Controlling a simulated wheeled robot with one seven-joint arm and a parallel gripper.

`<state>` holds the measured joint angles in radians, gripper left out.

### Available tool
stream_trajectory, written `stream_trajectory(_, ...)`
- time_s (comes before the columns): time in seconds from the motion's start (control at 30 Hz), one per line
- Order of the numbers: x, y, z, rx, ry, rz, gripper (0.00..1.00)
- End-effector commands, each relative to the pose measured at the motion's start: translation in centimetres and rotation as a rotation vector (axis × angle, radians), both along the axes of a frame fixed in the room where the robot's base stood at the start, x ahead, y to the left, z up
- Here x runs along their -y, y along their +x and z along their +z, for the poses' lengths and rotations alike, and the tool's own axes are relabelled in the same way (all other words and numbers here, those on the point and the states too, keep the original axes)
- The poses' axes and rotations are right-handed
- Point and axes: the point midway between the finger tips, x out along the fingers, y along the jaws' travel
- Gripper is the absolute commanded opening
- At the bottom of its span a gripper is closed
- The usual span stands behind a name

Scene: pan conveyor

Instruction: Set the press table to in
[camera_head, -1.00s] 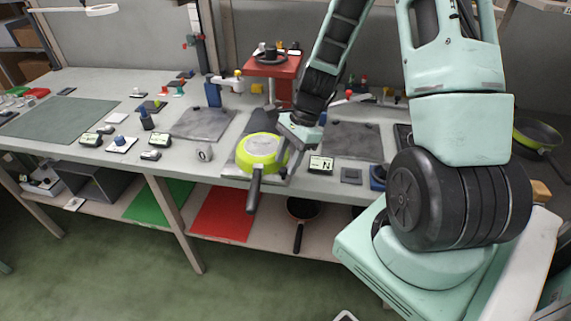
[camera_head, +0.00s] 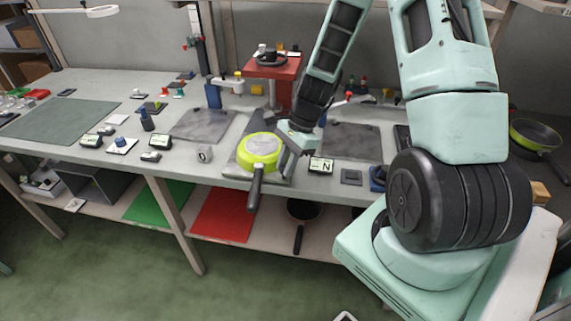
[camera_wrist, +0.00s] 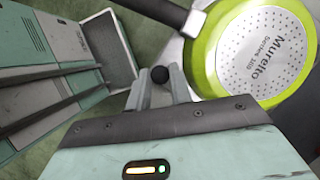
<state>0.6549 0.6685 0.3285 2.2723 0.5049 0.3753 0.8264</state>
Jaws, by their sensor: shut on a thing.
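My gripper (camera_head: 287,163) is at the front edge of the bench, just right of the lime-green pan (camera_head: 258,147). In the wrist view, its fingers (camera_wrist: 160,84) are closed around a small black ball knob (camera_wrist: 160,74). The pan lies upside down with its black handle pointing over the front edge; its printed base also shows in the wrist view (camera_wrist: 266,48). A grey plate (camera_head: 279,178) lies under the pan and appears to be the press table. The link between knob and plate is hidden. The red press (camera_head: 285,70) stands behind, topped by a dark ring.
A sign marked N (camera_head: 321,165) and a small dark pad (camera_head: 351,176) lie right of my gripper. A dark pan (camera_head: 303,210) and a red sheet (camera_head: 222,214) are on the shelf below.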

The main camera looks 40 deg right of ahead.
Motion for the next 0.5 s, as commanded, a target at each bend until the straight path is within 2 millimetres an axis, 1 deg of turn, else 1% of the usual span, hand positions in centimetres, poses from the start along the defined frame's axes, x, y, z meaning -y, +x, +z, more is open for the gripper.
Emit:
stream_trajectory(0.17, 2.4, 1.9, 0.3, 0.002, -0.002, -0.001, 0.0)
stream_trajectory(0.5, 8.1, 6.3, 0.2, 0.001, -0.004, -0.001, 0.0)
